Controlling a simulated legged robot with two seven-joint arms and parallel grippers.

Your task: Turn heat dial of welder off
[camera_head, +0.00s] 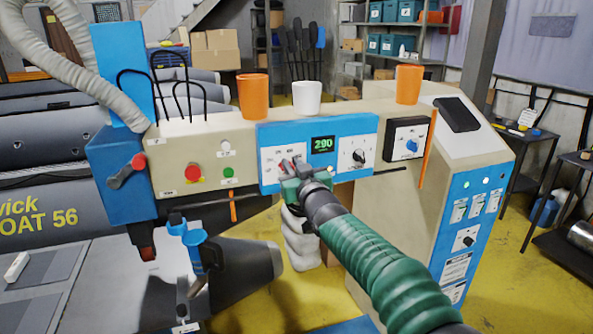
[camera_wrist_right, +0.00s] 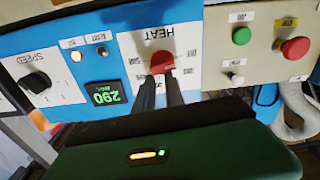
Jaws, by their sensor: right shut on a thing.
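The welder (camera_head: 205,155) is a beige and blue machine with a panel across its front. Its heat dial (camera_wrist_right: 162,62) is a red knob on a white plate marked HEAT, upside down in the wrist view. My right gripper (camera_wrist_right: 162,76) is shut on the dial, one dark fingertip on each side. In the head view my right gripper (camera_head: 288,168) covers most of the dial. A green display (camera_head: 322,144) beside it reads about 290; it also shows in the wrist view (camera_wrist_right: 106,93). The dial's exact pointer setting is hard to read. My left gripper is not in view.
A black speed knob (camera_head: 358,156) sits right of the display. A red button (camera_head: 194,173) and green button (camera_head: 228,172) sit to the left. Orange cups (camera_head: 252,95) and a white cup (camera_head: 307,98) stand on top. A control cabinet (camera_head: 425,190) stands at right.

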